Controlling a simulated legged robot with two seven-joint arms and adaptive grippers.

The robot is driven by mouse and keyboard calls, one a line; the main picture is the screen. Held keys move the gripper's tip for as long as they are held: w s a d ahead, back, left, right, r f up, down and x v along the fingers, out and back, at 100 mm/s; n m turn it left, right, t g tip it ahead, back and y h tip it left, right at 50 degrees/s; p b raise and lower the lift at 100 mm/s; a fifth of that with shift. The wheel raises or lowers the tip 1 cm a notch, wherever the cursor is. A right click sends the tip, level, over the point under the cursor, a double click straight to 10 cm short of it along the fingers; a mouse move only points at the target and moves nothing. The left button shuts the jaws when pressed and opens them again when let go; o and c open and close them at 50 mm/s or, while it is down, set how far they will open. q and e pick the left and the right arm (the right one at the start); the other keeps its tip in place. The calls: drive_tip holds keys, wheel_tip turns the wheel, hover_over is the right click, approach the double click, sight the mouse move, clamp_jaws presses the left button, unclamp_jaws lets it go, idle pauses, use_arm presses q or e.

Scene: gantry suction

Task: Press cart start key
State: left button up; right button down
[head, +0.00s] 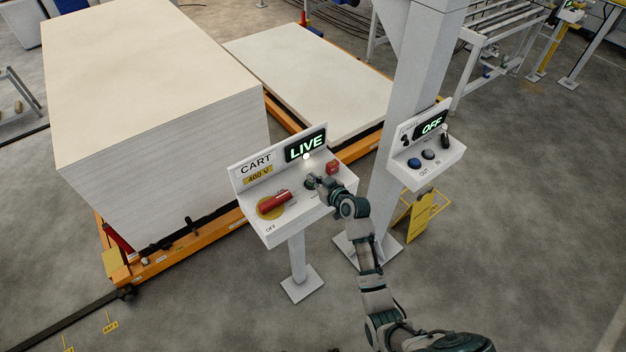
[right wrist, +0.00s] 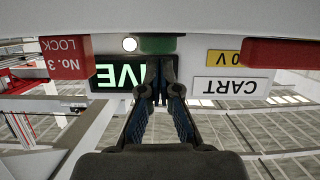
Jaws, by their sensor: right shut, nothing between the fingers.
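The CART console (head: 290,212) is a white sloped box on a post, with a green LIVE display (head: 305,146). A green key (head: 309,182) sits on its top face, partly hidden by my right gripper (head: 317,184). In the right wrist view, which is upside down, the green key (right wrist: 158,44) is right at the tips of my right gripper (right wrist: 156,68). The fingers are shut and empty; I cannot tell whether they touch the key. A red rotary handle (head: 273,202) on a yellow disc is to the left. My left gripper is not in view.
A red lock block (head: 332,167) marked No. 3 sits right of the key. A white lamp (head: 306,156) is lit above it. A second console (head: 427,150) reading OFF is by the grey column (head: 412,90). A board stack (head: 160,90) stands behind left.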

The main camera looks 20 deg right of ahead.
sight(312, 186)
drive_tip(key=shift+d+f, duration=0.4)
drive_tip(key=shift+a, duration=0.25)
drive_tip(key=shift+s+a+f+b, duration=0.1)
drive_tip(key=shift+a+f+b, duration=0.15)
drive_tip(key=shift+f+b, duration=0.45)
drive_tip(key=shift+a+f, duration=0.1)
drive_tip(key=shift+f, duration=0.3)
drive_tip(key=shift+s, duration=0.15)
drive_tip(key=shift+f, duration=0.2)
drive_tip(key=r+p, duration=0.4)
drive_tip(key=r, duration=0.1)
drive_tip(key=shift+w+r, duration=0.2)
drive_tip(key=shift+r, duration=0.1)
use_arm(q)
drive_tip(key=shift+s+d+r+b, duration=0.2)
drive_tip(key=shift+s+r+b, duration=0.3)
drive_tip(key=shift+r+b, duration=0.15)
use_arm(e)
drive_tip(key=v, duration=0.9)
drive_tip(key=shift+s, duration=0.35)
